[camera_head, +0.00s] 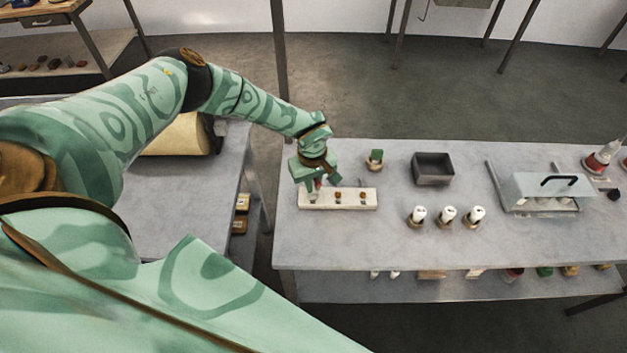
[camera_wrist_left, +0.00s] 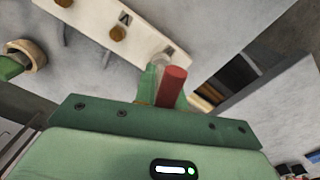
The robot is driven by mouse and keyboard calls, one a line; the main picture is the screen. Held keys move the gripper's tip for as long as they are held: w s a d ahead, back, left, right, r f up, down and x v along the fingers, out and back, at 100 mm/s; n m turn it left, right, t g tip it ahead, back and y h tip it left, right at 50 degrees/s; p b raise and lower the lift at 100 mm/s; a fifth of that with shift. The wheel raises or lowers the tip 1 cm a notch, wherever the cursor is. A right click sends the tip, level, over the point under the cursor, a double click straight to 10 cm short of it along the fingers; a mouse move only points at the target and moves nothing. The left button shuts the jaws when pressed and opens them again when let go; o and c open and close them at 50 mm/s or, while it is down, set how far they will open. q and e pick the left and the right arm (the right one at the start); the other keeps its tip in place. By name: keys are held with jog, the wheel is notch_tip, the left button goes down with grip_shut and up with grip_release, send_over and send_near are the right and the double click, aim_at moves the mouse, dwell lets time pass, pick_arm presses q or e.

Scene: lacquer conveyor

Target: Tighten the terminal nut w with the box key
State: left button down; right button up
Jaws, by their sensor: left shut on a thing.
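The white terminal strip (camera_head: 343,204) lies on the grey bench and also shows in the wrist view (camera_wrist_left: 95,28). Two brass nuts show on it, the middle one (camera_head: 338,195) and the right one (camera_head: 361,196). My left gripper (camera_head: 315,188) is over the strip's left end, pointing down. It is shut on the box key, whose red handle (camera_wrist_left: 172,86) stands between the fingers. A pale grey part beyond the fingers reaches the strip's end. The nut there is hidden, so I cannot tell whether the key sits on it. My right gripper is out of view.
A small holder with a green top (camera_head: 375,160) stands behind the strip. A dark grey tray (camera_head: 433,168), several white-topped pieces (camera_head: 448,214) and a pale box with a black handle (camera_head: 548,190) stand to the right. The bench front is clear.

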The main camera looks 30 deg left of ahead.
pick_arm(q)
jog(key=m+b, duration=0.1)
jog(key=m, duration=0.3)
jog(key=shift+m, duration=0.9)
jog(key=shift+a+m+b, duration=0.1)
jog(key=shift+m+b, duration=0.25)
jog(key=shift+m, duration=0.55)
jog(key=shift+s+m, duration=0.1)
jog(key=shift+m, duration=0.4)
